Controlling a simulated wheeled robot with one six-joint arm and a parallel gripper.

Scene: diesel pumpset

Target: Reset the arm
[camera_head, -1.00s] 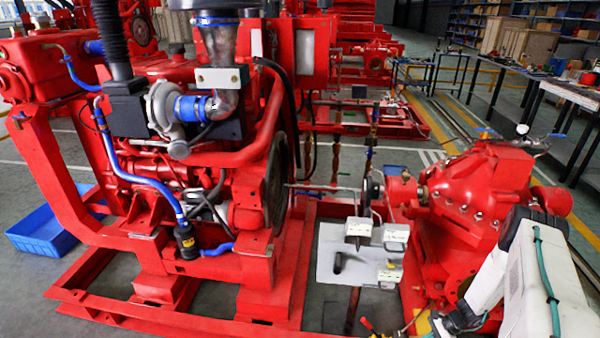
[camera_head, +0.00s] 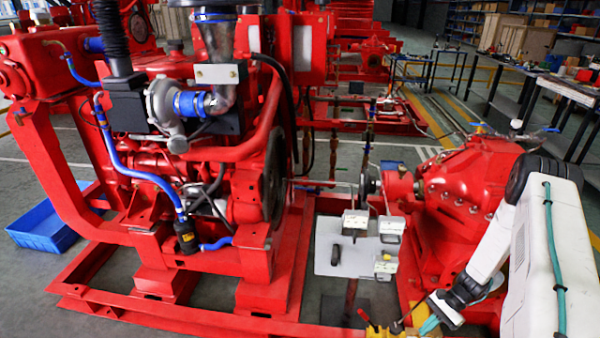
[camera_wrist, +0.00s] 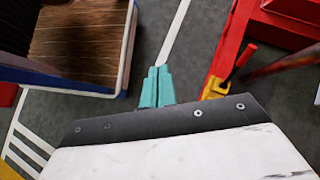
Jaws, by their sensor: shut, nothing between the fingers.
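My white arm (camera_head: 545,240) with a teal cable stands bent at the lower right of the head view. Its elbow is high, and its forearm slopes down to the left. My gripper (camera_head: 428,326) is low in that view, beside the red base frame, close to a yellow and red part. In the wrist view, the teal fingers of my gripper (camera_wrist: 157,86) lie together with nothing between them. They point over grey floor and a white line.
The red diesel engine (camera_head: 215,150) and red pump (camera_head: 465,190) stand on a red frame (camera_head: 190,318). A panel (camera_head: 330,248) with boxes is between them. A yellow and red part (camera_wrist: 216,88) is just right of the fingers. A brown-topped table (camera_wrist: 80,45) is left.

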